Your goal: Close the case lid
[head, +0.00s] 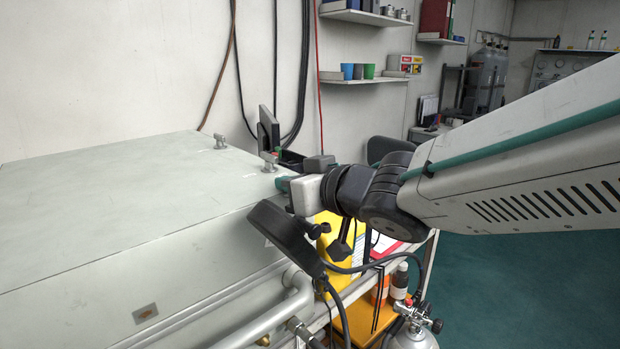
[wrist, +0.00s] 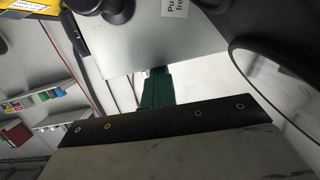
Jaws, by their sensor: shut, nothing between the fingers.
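A large pale grey case (head: 110,260) fills the left of the head view, with its broad flat top (head: 110,190) facing up. No open gap shows between top and sides from here; I cannot tell the lid apart from the rest. My gripper (head: 284,184) is at the right end of the case, close to its top edge; contact is unclear. In the wrist view its green fingers (wrist: 158,73) are shut and empty, with tips at the edge of a pale grey panel (wrist: 175,45) bearing dark knobs and a partly cut-off label.
Two small metal fittings (head: 220,141) (head: 268,162) stand at the far right edge of the case top. A dark monitor (head: 268,128) is behind them. Pipes (head: 290,305) run along the front. A yellow container (head: 338,240) stands below right. Green floor (head: 530,290) is clear.

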